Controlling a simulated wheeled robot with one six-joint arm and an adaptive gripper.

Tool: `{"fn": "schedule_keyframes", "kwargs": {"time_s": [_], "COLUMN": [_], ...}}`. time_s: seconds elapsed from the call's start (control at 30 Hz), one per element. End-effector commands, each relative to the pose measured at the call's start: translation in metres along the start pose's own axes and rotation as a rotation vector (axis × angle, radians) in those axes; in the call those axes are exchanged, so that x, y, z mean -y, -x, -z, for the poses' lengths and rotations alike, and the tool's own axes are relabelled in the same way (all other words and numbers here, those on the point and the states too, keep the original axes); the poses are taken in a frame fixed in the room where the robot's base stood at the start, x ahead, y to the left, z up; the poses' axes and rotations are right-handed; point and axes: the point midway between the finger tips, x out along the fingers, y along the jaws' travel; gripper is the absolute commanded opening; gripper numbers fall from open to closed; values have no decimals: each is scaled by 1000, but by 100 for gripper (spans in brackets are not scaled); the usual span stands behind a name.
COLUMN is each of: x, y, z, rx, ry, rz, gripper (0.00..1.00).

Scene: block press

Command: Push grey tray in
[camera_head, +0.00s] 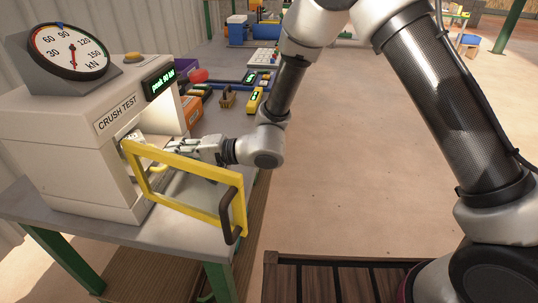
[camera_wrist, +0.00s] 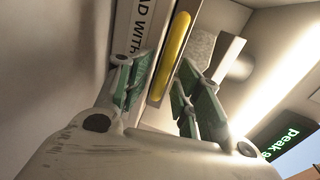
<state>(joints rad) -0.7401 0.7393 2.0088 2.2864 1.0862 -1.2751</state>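The off-white press (camera_head: 88,143), marked CRUSH TEST, stands at left with its yellow-framed door (camera_head: 190,205) swung open. My gripper (camera_head: 193,147) reaches from the right, behind the door frame, toward the opening. In the wrist view its green-padded fingers (camera_wrist: 164,72) are apart. A yellow bar (camera_wrist: 172,55) lies beyond and between the fingers; I cannot tell whether they touch it. A pale lettered strip (camera_wrist: 133,25) is left of the bar. A speckled grey block (camera_wrist: 200,47) sits right of it. The grey tray is not clearly distinguishable; door and gripper cover much of the opening.
A dark door handle (camera_head: 231,222) juts toward the table's front corner. A round dial (camera_head: 72,50) and a green-lit display (camera_head: 160,83) are on the press. Orange, red and yellow items (camera_head: 255,100) lie farther back on the table. Open floor (camera_head: 350,165) is at right.

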Motion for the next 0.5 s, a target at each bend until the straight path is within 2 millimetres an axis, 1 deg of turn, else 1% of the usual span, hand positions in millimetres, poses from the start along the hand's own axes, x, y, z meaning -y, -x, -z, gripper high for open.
{"fn": "schedule_keyframes", "kwargs": {"time_s": [0.03,0.5], "x": [-2,-25], "y": [9,111], "z": [1,1], "rx": [-3,-4], "ry": [-2,-4], "rz": [-2,-4], "gripper": [34,34]}}
